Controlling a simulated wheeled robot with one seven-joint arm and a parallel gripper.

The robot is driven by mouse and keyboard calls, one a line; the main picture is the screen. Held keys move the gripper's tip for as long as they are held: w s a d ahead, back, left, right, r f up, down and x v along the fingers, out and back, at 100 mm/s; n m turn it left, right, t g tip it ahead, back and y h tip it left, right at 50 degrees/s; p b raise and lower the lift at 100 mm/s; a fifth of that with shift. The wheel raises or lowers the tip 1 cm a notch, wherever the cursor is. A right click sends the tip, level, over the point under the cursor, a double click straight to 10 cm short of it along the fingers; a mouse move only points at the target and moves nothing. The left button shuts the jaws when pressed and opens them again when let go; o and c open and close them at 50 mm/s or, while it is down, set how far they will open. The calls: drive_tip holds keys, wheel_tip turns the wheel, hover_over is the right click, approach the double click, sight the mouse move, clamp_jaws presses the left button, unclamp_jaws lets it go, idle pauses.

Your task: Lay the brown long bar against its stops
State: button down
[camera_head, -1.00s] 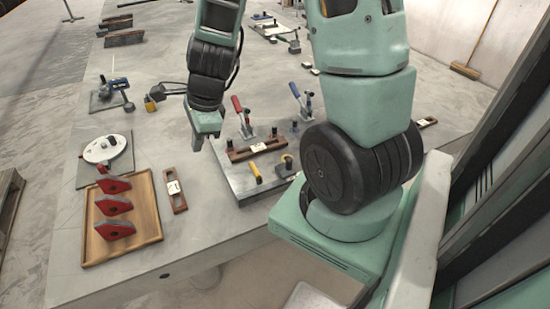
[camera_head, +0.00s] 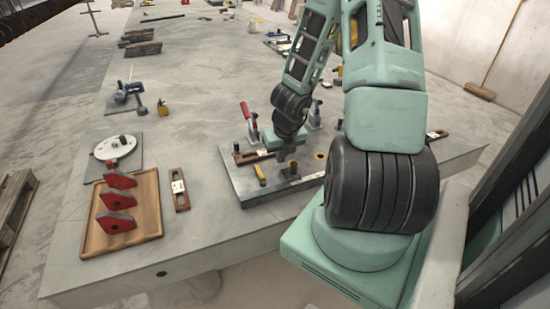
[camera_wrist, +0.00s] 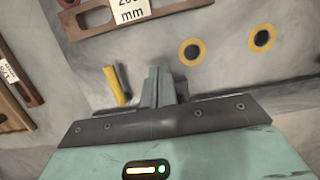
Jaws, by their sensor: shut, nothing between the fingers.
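The brown long bar (camera_head: 248,157) lies on the grey fixture plate (camera_head: 250,193), partly hidden by my arm in the head view. In the wrist view the bar (camera_wrist: 150,16) crosses the top edge, with a white label reading mm. My gripper (camera_head: 288,158) is over the plate, in front of the bar. In the wrist view my gripper (camera_wrist: 160,82) is shut and empty, apart from the bar.
A red-handled clamp (camera_head: 248,120) stands behind the bar. Two yellow-ringed holes (camera_wrist: 192,52) are right of my gripper. A shorter brown bar (camera_head: 180,192) lies on the table beside a wooden tray (camera_head: 150,232) with red-edged parts.

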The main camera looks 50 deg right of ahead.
sight(273, 158)
drive_tip(key=x, duration=0.3)
drive_tip(key=shift+f, duration=0.1)
drive_tip(key=shift+w+d+r+p, duration=0.1)
drive_tip(key=shift+w+d+p, duration=0.25)
drive_tip(key=shift+w, duration=0.2)
drive_tip(key=shift+w+d+r+p, duration=0.1)
drive_tip(key=shift+w+d+p, duration=0.15)
drive_tip(key=shift+w+p, duration=0.25)
drive_tip(key=shift+w+d+f, duration=0.2)
drive_tip(key=shift+w+d, duration=0.25)
drive_tip(key=shift+w, duration=0.3)
drive_tip(key=shift+w+d+p, duration=0.45)
drive_tip(key=shift+w+p, duration=0.1)
drive_tip(key=shift+w, duration=0.25)
drive_tip(key=shift+s, duration=0.1)
